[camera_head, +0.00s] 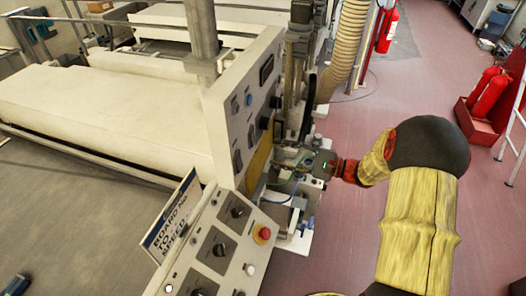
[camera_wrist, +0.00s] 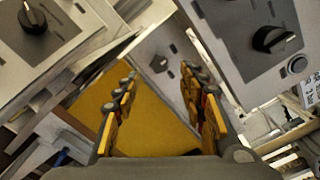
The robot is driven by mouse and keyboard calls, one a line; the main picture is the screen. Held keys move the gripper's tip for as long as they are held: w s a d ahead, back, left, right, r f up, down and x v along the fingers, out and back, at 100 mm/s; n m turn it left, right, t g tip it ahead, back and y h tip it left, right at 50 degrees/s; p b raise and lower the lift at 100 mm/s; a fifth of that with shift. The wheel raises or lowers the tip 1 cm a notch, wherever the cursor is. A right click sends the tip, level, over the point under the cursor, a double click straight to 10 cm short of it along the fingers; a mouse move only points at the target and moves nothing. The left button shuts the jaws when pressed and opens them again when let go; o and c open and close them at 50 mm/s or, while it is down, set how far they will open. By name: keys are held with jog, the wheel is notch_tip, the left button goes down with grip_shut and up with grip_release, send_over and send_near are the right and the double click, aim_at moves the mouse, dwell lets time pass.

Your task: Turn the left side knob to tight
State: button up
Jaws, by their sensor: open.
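In the head view, my gripper (camera_head: 300,168) is beside the right edge of an upright control panel (camera_head: 222,110) and looks small and partly lost among cables and fittings. In the wrist view, my gripper (camera_wrist: 163,105) has its two yellow-padded fingers apart, with nothing between them. A small dark knob (camera_wrist: 159,63) on a pale plate shows beyond the fingertips. A black knob (camera_wrist: 34,18) is at upper left and another black knob (camera_wrist: 272,39) at upper right, each on a grey plate. I cannot tell which is the left side knob, nor read any tight mark.
A sloped panel (camera_head: 245,240) bears several black knobs and a red button (camera_head: 262,233). A sign (camera_head: 172,222) stands at its left. A yellow surface (camera_wrist: 140,125) lies under the fingers. A ribbed hose (camera_head: 348,45) rises behind my gripper.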

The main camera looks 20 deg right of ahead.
jog(key=x, duration=0.6)
jog(key=shift+a, duration=0.15)
jog(key=shift+w+f, duration=0.1)
jog(key=shift+w, duration=0.1)
jog(key=shift+c, duration=1.4)
jog(key=c, duration=0.7)
grip_shut()
